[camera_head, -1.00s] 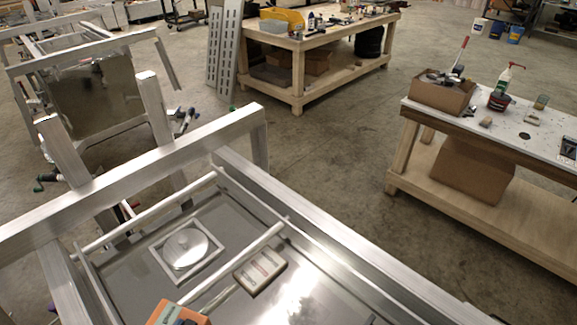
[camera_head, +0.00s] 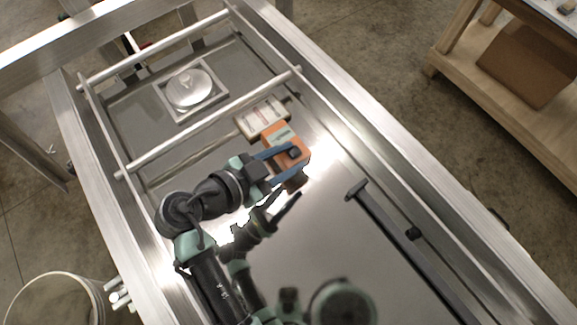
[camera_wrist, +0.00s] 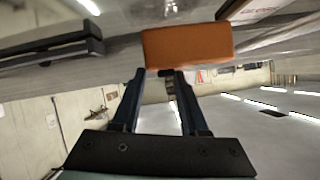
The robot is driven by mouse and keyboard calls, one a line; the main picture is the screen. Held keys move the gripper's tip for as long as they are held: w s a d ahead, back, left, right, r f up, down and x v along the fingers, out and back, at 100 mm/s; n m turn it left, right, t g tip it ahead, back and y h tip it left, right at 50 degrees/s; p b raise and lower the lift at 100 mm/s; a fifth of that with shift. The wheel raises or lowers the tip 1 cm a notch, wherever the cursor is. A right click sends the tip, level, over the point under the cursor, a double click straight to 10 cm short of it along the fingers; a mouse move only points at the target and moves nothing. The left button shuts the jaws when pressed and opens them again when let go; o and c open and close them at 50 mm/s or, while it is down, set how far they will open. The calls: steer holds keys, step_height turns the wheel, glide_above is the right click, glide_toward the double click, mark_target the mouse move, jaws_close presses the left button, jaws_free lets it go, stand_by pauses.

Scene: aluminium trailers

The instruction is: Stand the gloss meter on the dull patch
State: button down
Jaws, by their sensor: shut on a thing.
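The gloss meter appears to be the orange block with a pale label and a dark knob (camera_head: 283,138). My gripper (camera_head: 290,164) is shut on it, its two blue fingers on either side. In the wrist view the orange block (camera_wrist: 188,47) sits at the fingertips, above the metal sheet; I cannot tell whether it touches. The trailer's sheet floor (camera_head: 360,250) shines brightly around my gripper and looks greyer toward the far end. I cannot make out a distinct edge of the dull patch.
A cream labelled box (camera_head: 262,117) lies close beyond the orange block. A cross rail (camera_head: 210,122) spans the bed there. A round silver disc in a square frame (camera_head: 190,88) lies beyond it. A black bar (camera_head: 410,235) lies to the right. Raised side rails (camera_head: 440,180) edge the bed.

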mark_target(285, 168)
steer(key=shift+f+b, duration=0.95)
steer(key=shift+f, duration=0.75)
steer(key=shift+f, duration=0.1)
steer(key=shift+c, duration=2)
jaws_free()
